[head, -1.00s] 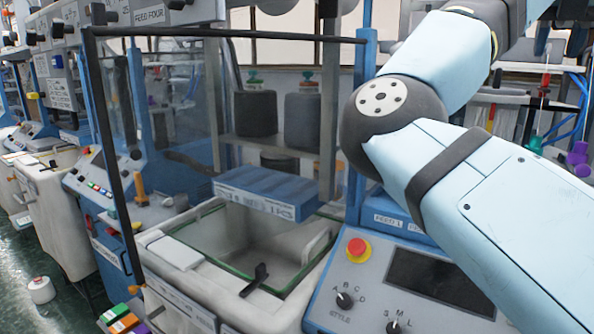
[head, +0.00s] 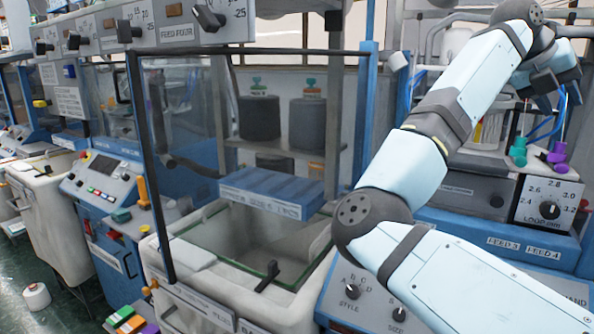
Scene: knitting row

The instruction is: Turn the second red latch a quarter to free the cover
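My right arm crosses the right side of the head view, and its dark gripper (head: 551,84) is at the upper right, in front of a knitting machine's upper parts. The fingers are small and dark against the background, so I cannot tell whether they are open or shut. I cannot make out any red latch in this view. A clear panel in a black frame (head: 255,52) stands over a white bin at the left centre; I cannot tell whether it is the cover. My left gripper is not in view.
The white bin (head: 160,262) has a glass-edged opening and a black handle (head: 268,276). A blue block (head: 270,187) lies at its back. Purple and green knobs (head: 557,157) stand near the gripper, above a loop dial panel (head: 549,208). Dark yarn cones (head: 259,118) stand behind the panel.

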